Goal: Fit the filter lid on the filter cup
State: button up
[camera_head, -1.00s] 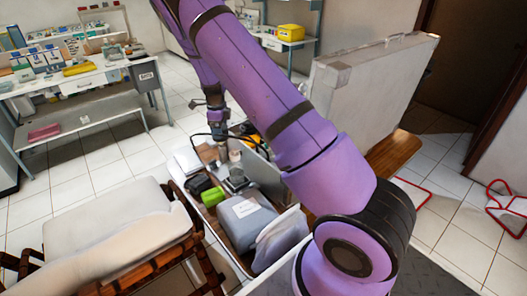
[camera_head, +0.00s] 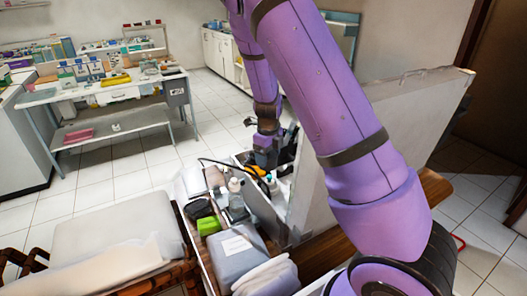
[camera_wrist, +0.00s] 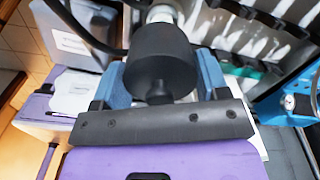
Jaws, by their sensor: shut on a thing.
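In the wrist view my gripper (camera_wrist: 162,82) has its blue-grey fingers on both sides of a black round piece (camera_wrist: 160,55) with a short knob facing the camera. It looks like the filter lid, shut between the fingers. A pale part (camera_wrist: 160,13) shows just beyond the black piece; I cannot tell whether they touch or whether it belongs to the filter cup. In the head view my gripper (camera_head: 265,152) points down at the far end of the open case (camera_head: 200,258). The held piece and the cup are too small or hidden to make out there.
The case holds a grey box (camera_head: 233,258), a green item (camera_head: 208,225) and a white bottle (camera_head: 235,186). Its raised lid panel (camera_head: 395,125) stands close on the right. A padded chair (camera_head: 115,235) is on the left. A blue gauge unit (camera_wrist: 294,104) shows in the wrist view.

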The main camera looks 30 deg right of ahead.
aim_at(270, 176)
jog(key=shift+s+d, duration=0.25)
jog(key=shift+s, duration=0.15)
jog(key=shift+f, duration=1.65)
jog(key=shift+f, duration=0.6)
jog(key=shift+f, duration=1.15)
jog(key=shift+f, duration=0.2)
jog(key=shift+f, duration=0.5)
jog(key=shift+f, duration=0.15)
